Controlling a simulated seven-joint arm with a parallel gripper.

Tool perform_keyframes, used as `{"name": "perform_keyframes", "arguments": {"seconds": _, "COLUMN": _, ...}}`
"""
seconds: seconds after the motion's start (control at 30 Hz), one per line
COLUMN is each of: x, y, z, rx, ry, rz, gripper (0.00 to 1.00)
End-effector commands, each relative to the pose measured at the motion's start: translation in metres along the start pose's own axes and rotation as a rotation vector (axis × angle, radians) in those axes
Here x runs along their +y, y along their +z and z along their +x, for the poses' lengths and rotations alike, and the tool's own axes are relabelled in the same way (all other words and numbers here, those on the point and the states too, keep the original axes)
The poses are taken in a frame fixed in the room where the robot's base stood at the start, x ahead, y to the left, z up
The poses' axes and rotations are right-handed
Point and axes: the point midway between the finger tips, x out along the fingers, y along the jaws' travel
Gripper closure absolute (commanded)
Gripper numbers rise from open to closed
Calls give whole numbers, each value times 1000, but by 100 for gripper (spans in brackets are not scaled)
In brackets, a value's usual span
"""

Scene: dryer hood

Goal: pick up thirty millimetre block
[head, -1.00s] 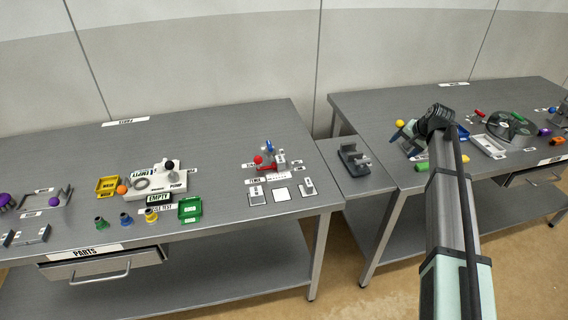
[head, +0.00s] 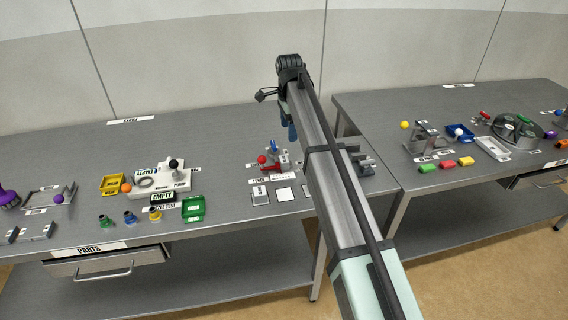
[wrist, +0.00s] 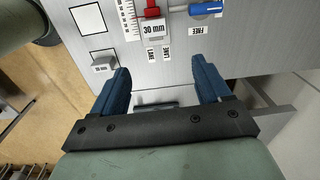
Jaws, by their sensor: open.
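A silver-grey block with a label reading 30 mm (wrist: 153,29) sits at the top of the wrist view, against a red part (wrist: 151,8) of a fixture with a ruler scale. In the head view, the fixture's red part (head: 262,159) shows at the right of the left table; the block itself is too small to tell there. My gripper (wrist: 162,70) is open, its blue fingers apart with nothing gripped; the block lies ahead of the fingertips. In the head view, a blue finger (head: 291,130) shows above that table's right end, beside the fixture.
A smaller grey block (wrist: 103,65) with an unreadable label is left of my fingers, below a white square (wrist: 88,18). A blue handle (wrist: 206,8) is at upper right, near a FREE label (wrist: 200,30).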

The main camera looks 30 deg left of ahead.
Motion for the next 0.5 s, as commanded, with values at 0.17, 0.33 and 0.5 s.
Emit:
{"name": "perform_keyframes", "arguments": {"seconds": 0.17, "x": 4, "y": 20, "z": -3, "rx": -15, "ry": 35, "rz": 54, "gripper": 23}}
{"name": "perform_keyframes", "arguments": {"seconds": 0.33, "x": 5, "y": 21, "z": 9, "rx": -17, "ry": 37, "rz": 59, "gripper": 23}}
{"name": "perform_keyframes", "arguments": {"seconds": 0.5, "x": 6, "y": 21, "z": 35, "rx": -17, "ry": 38, "rz": 58, "gripper": 23}}
